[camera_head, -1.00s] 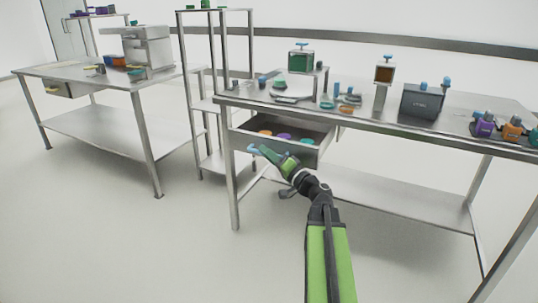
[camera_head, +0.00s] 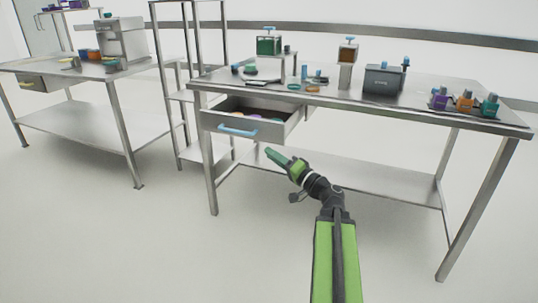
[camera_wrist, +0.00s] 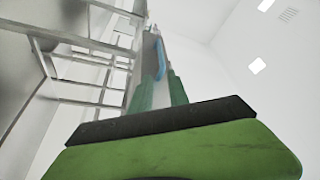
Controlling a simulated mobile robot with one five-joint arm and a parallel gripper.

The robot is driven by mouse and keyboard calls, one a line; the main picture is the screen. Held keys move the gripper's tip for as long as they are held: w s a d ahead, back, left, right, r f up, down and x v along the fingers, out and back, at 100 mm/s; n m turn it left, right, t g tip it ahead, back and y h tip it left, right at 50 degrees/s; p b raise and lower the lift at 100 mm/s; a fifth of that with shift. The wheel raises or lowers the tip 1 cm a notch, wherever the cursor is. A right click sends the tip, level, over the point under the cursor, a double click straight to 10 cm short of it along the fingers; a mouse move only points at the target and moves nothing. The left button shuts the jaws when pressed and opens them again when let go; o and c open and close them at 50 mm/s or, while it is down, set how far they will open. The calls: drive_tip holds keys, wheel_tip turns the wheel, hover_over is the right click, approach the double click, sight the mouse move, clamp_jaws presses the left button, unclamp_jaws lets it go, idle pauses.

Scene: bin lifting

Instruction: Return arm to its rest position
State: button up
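My green arm reaches up from the bottom of the head view. My gripper (camera_head: 268,151) is below and right of the blue drawer handle (camera_head: 238,131) and apart from it. In the wrist view, its two green fingers (camera_wrist: 160,94) stand with a gap between them and nothing held. The blue handle also shows beyond the fingertips in the wrist view (camera_wrist: 160,58). The drawer (camera_head: 270,128) under the right-hand table stands pulled out, with several small coloured items inside.
The steel table (camera_head: 340,100) carries several small boxes and bottles, with a lower shelf (camera_head: 370,185) beneath it. A rack (camera_head: 160,60) and a second table (camera_head: 60,68) stand to the left. The floor (camera_head: 120,235) in front is clear.

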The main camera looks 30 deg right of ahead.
drive_tip(key=shift+a, duration=0.25)
